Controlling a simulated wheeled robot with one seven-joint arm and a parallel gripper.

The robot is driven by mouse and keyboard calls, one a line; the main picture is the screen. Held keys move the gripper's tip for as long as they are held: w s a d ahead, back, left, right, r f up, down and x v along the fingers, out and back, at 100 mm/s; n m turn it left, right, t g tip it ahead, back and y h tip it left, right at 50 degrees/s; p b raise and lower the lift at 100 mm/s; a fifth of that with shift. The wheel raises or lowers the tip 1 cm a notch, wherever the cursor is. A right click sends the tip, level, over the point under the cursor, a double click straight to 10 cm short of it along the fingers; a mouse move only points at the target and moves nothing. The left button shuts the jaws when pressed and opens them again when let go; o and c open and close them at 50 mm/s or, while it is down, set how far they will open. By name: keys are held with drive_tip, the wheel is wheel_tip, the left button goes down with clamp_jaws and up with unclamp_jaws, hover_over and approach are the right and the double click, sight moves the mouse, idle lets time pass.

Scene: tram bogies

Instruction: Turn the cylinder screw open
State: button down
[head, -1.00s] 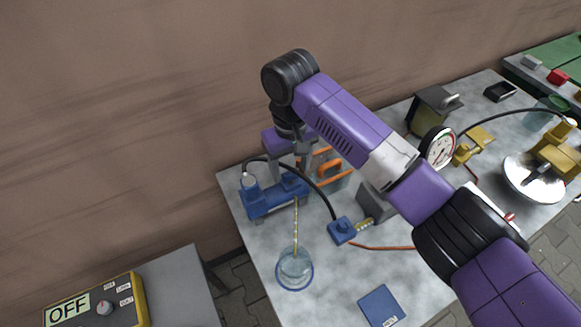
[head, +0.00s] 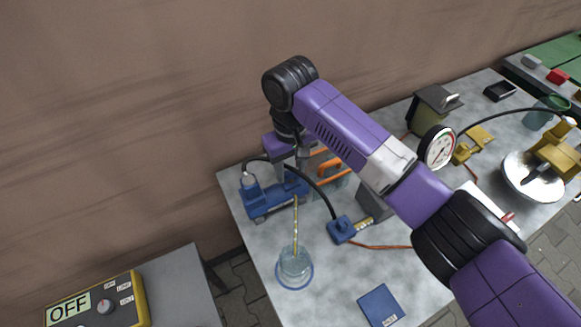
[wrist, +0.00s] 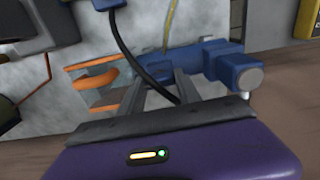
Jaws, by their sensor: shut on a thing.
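The blue cylinder (head: 268,199) lies near the back left edge of the grey table, against the wall side. It also shows in the wrist view (wrist: 225,62). My gripper (head: 302,168) points down at the cylinder's right end. In the wrist view, my gripper's two grey fingers (wrist: 168,82) are close together at that end, shut on the cylinder screw. The screw itself is hidden by the fingers and hand. A thin yellowish tube (head: 296,222) runs from the cylinder down into a clear jar (head: 295,264).
A black hose arches from the cylinder to a blue block (head: 342,229). An orange-handled thing (head: 330,168) stands close behind my gripper. A pressure gauge (head: 437,148) stands to the right. A blue booklet (head: 381,306) lies in front. A control box reading OFF (head: 98,302) is at lower left.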

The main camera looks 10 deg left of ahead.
sight(290, 171)
drive_tip(key=shift+r, duration=0.1)
drive_tip(key=n+p, duration=0.2)
drive_tip(key=n, duration=0.2)
drive_tip(key=n+p, duration=0.1)
drive_tip(key=n, duration=0.3)
drive_tip(key=shift+p, duration=0.3)
drive_tip(key=n, duration=0.5)
drive_tip(key=shift+p, duration=0.4)
drive_tip(key=n, duration=0.4)
drive_tip(key=shift+a+n, duration=0.1)
drive_tip(key=shift+n, duration=0.2)
drive_tip(key=c, duration=0.8)
unclamp_jaws()
drive_tip(key=shift+c, duration=0.2)
drive_tip(key=shift+r+b, duration=0.35)
drive_tip(key=shift+r, duration=3.55)
